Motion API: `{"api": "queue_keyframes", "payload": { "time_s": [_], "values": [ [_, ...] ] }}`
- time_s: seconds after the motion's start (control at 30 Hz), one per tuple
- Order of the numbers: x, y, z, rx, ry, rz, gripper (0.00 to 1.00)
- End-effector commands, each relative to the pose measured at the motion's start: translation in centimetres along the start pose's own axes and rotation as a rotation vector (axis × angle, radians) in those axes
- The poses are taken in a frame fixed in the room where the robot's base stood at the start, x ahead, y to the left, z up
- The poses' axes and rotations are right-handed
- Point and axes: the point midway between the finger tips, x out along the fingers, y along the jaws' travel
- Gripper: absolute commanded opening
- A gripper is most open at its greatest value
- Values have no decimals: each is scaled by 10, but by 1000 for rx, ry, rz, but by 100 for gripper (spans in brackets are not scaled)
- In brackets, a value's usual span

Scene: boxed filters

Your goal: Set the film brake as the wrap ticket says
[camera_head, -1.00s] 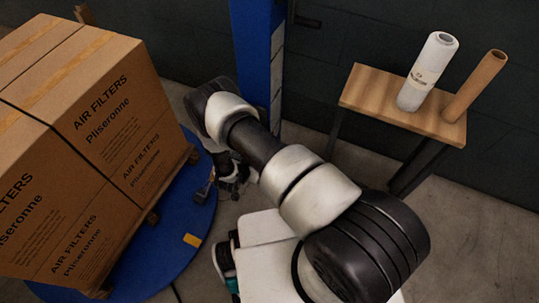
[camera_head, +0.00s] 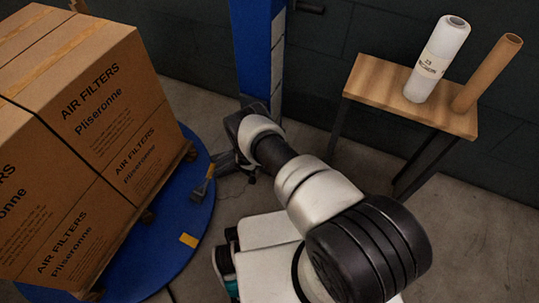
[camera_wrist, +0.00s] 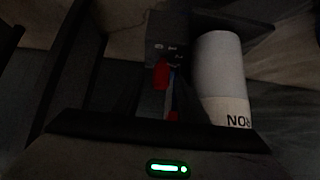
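A red lever-like part (camera_wrist: 161,75) shows in the wrist view beside dark fittings with small pale marks. It may be the film brake; its setting is too dark to read. In the head view, my gripper (camera_head: 222,165) is low beside the right edge of the blue turntable, partly hidden by my arm. Its fingers are not clear in either view, and I cannot tell whether it touches anything. I see no readable wrap ticket.
Stacked filter boxes (camera_head: 95,90) stand on a pallet on the blue turntable (camera_head: 150,265). A blue column (camera_head: 258,50) rises behind my arm. A wooden table (camera_head: 380,78) holds a white roll (camera_head: 437,60) and a brown tube (camera_head: 488,72). Floor between turntable and table is partly clear.

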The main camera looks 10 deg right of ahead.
Motion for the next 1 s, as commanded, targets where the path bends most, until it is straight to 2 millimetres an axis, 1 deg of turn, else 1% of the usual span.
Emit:
{"api": "queue_keyframes", "payload": {
  "time_s": [0.03,0.1,0.37,0.4,0.47,0.6,0.63,0.87,1.0],
  "values": [
    [4,0,0,1,1,0,39],
    [7,0,0,0,1,0,39],
    [7,0,-1,0,1,-1,39],
    [7,0,-1,0,1,-1,35],
    [7,0,-1,0,1,0,25],
    [7,0,-1,0,1,-1,2],
    [7,0,-1,0,1,-1,0],
    [6,0,-1,-15,0,-13,0],
    [6,1,-1,-51,-1,-48,0]
  ]
}}
